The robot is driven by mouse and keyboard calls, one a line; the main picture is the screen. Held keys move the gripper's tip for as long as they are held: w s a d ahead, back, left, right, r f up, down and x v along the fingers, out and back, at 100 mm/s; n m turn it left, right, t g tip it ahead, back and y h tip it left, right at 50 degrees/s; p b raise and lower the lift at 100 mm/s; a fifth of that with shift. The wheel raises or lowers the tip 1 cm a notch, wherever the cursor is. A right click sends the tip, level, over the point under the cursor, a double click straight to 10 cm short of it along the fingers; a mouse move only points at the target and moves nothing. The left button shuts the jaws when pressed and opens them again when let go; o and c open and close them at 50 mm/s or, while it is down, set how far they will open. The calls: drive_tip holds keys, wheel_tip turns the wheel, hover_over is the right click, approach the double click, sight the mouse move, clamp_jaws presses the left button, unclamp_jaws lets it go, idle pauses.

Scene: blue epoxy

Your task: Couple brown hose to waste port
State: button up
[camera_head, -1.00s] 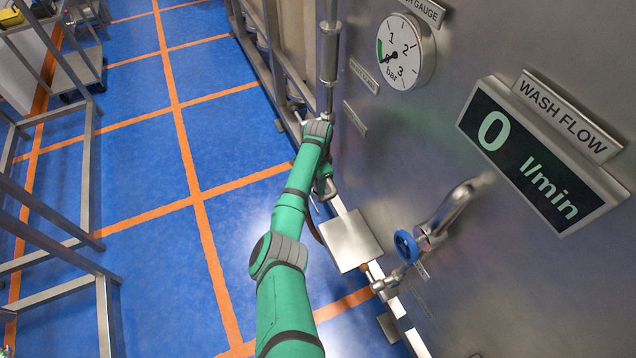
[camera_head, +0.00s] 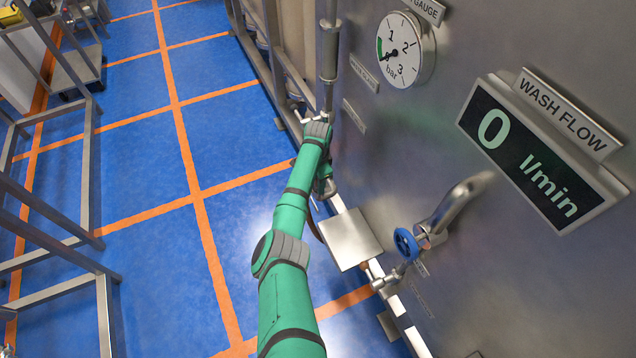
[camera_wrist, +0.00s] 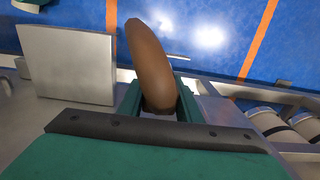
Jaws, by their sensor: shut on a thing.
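The brown hose (camera_wrist: 152,60) stands up between the jaws of my gripper (camera_wrist: 160,98) in the wrist view. My gripper is shut on it, and the hose leans and curves toward the top left. In the head view, a thin brown curve of the hose (camera_head: 316,222) shows beside the wrist of my green arm, close to the steel wall. My gripper is mostly hidden there behind the arm. I cannot pick out the waste port in either view; the hose end and any contact with a port are not visible.
A steel plate (camera_head: 345,238) juts out beside my forearm; it also shows in the wrist view (camera_wrist: 68,65). A blue valve wheel (camera_head: 405,243) is on a pipe to the right. Steel frames (camera_head: 88,180) stand at left. The blue floor (camera_head: 140,250) between is clear.

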drive_tip(key=shift+r, duration=0.1)
drive_tip(key=shift+r, duration=0.4)
drive_tip(key=o, duration=1.3)
drive_tip(key=shift+r, duration=2.5)
drive_tip(key=shift+r, duration=0.15)
wheel_tip(320, 180, up, 10)
drive_tip(key=shift+r, duration=0.25)
